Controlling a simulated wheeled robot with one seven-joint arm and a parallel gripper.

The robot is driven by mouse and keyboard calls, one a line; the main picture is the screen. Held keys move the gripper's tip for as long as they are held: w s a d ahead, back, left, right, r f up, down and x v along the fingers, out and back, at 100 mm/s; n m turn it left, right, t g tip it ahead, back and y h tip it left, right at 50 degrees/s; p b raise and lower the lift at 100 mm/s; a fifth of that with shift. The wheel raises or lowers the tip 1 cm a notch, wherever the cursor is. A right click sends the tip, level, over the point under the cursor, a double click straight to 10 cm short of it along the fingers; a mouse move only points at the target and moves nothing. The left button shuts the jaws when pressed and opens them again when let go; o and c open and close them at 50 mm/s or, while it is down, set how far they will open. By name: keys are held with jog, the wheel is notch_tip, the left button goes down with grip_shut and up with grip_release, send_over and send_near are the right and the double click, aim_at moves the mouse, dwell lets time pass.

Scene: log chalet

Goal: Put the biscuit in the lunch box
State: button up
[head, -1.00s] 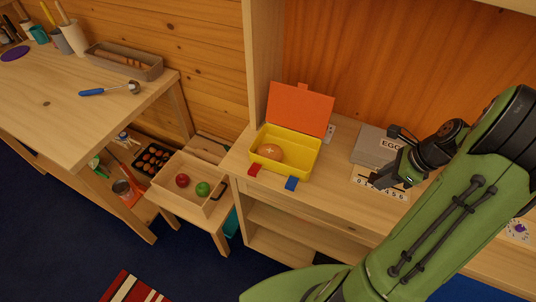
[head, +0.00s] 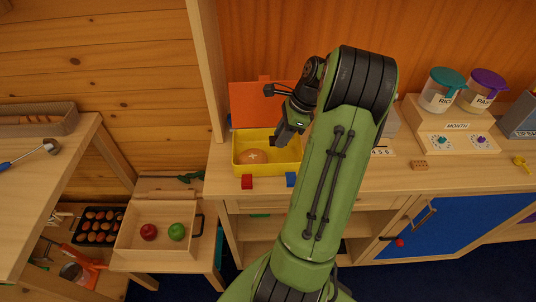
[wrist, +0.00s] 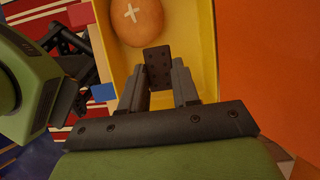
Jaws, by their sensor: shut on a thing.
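The yellow lunch box (head: 294,160) stands on the wooden counter with its orange lid (head: 250,104) open at the back. A round brown bun with a white cross (head: 253,156) lies inside at the left; it also shows in the wrist view (wrist: 138,20). My gripper (wrist: 160,76) is shut on a dark, dotted rectangular biscuit (wrist: 158,58). In the head view my gripper (head: 279,138) is at the right part of the box, with the biscuit at its tip. The biscuit is over the box interior, beside the bun; I cannot tell whether it touches the floor.
My arm hides part of the counter.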

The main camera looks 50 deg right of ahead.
aim_at(276, 156)
notch_tip(276, 156, down, 6)
jog(key=shift+w+f+b, duration=0.1)
jog(key=shift+f+b, duration=0.05)
jog(key=shift+b, duration=0.75)
jog(key=o, duration=1)
